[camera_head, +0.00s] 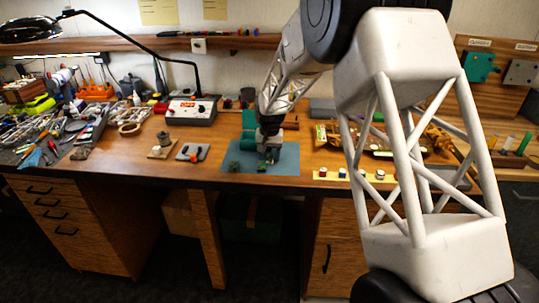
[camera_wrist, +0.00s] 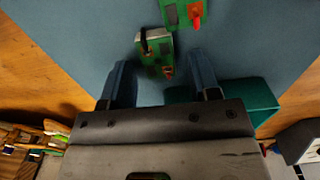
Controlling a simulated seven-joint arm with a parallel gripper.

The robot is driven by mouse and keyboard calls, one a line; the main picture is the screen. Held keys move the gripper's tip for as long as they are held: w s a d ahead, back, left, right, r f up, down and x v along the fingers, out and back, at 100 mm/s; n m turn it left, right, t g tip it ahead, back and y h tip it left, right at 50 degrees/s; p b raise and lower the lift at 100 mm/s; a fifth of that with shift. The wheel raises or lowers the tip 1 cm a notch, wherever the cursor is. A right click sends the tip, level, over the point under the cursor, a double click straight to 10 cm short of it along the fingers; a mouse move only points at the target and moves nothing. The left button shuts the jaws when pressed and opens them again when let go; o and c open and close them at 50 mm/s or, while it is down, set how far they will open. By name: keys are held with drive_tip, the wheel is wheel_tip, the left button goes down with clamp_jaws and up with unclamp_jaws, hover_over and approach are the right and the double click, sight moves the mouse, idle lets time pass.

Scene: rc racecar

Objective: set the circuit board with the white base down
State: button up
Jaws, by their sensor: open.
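A small circuit board with a white base (camera_wrist: 152,37) and green top rests on or just above the blue mat (camera_wrist: 90,35); I cannot tell if it touches. In the wrist view it is just ahead of and partly between the fingertips of my gripper (camera_wrist: 162,68). The gripper is open, with a gap visible on both sides of the board. A second green board (camera_wrist: 183,13) with a red part lies beyond it at the top edge. In the head view, my gripper (camera_head: 268,148) is low over the blue mat (camera_head: 289,152), and the boards there are small and partly hidden.
A teal block (camera_wrist: 255,95) is close to the right finger in the wrist view. In the head view, a grey control box (camera_head: 192,112) stands behind left, and a yellow strip (camera_head: 325,175) with small parts lies right of the mat. Tools crowd the bench's left end.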

sight(271, 157)
wheel_tip(271, 157, up, 12)
idle(0.6)
drive_tip(key=shift+f, duration=0.1)
idle(0.7)
drive_tip(key=s+d+r, duration=0.4)
drive_tip(key=s+d, duration=0.2)
drive_tip(key=s, duration=0.2)
drive_tip(key=s+d+r+t, duration=0.1)
drive_tip(key=s+d+r, duration=0.35)
drive_tip(key=s, duration=0.35)
drive_tip(key=s+d+r, duration=0.4)
drive_tip(key=s+d, duration=0.3)
drive_tip(key=s, duration=0.1)
drive_tip(key=s+d+f, duration=0.1)
drive_tip(key=s+d, duration=0.2)
drive_tip(key=s, duration=0.6)
drive_tip(key=s+d+f+t, duration=0.1)
drive_tip(key=s+d, duration=0.2)
drive_tip(key=s, duration=0.7)
drive_tip(key=s+d+f, duration=0.1)
drive_tip(key=s+d, duration=0.2)
drive_tip(key=s, duration=0.6)
drive_tip(key=shift+s+f+t, duration=0.25)
drive_tip(key=shift+f+t, duration=0.05)
